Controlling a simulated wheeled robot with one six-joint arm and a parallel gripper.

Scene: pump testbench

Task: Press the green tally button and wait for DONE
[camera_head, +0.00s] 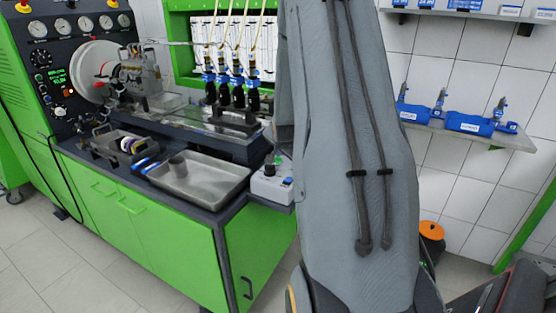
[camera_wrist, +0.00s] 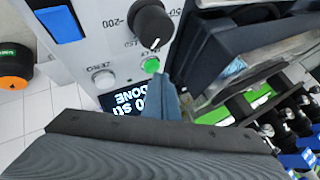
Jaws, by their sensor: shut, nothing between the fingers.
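The green tally button (camera_wrist: 151,65) shows in the wrist view on a pale grey box (camera_wrist: 100,48), below a black knob (camera_wrist: 153,25). The box's small dark display (camera_wrist: 122,101) appears upside down and reads DONE, with a partly covered line beside it. My gripper (camera_wrist: 161,80) is shut and empty, its tip right beside the green button. I cannot tell whether it touches the button. In the head view the box (camera_head: 271,186) sits at the right end of the green bench, and my gripper is hidden.
A round ZERO button (camera_wrist: 104,78) and a blue patch (camera_wrist: 60,24) are also on the box. A metal tray (camera_head: 201,180) lies on the bench (camera_head: 150,240) to its left. A wall shelf (camera_head: 480,136) with blue tools is at the right. An orange-topped bin (camera_head: 432,231) stands on the floor.

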